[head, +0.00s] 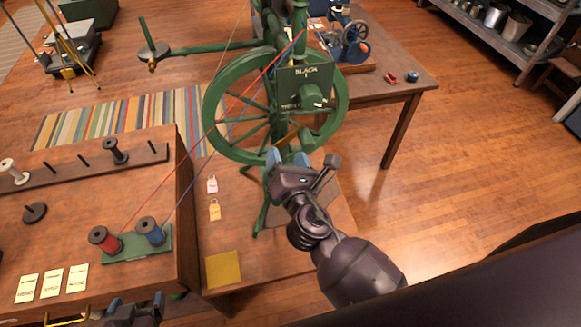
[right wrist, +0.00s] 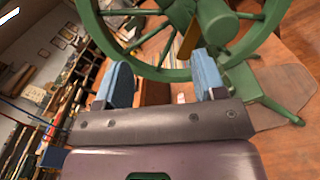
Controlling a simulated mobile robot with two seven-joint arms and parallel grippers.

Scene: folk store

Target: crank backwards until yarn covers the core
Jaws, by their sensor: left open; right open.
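A green spoked wheel (head: 216,125) stands on a green frame, with a dark sign (head: 292,80) reading "BLACK" and a green hub knob (head: 312,97) at its front. The wheel also fills the top of the right wrist view (right wrist: 232,30). Red yarn (head: 150,198) and blue yarn (head: 190,178) run up from a red spool (head: 104,240) and a blue spool (head: 150,231) to the machine. My right gripper (head: 288,158) is open and empty, just below the wheel's lower rim. My left gripper (head: 136,302) is open at the bottom edge, partly cut off. No yarn-covered core is clearly visible.
A wooden bench (head: 215,180) bears yellow and pink tags and a yellow square (head: 223,269). Left is a wooden table (head: 70,215) with pegs, spools and cards. A second table (head: 390,92) with a blue machine (head: 352,42) stands behind right. The floor at right is clear.

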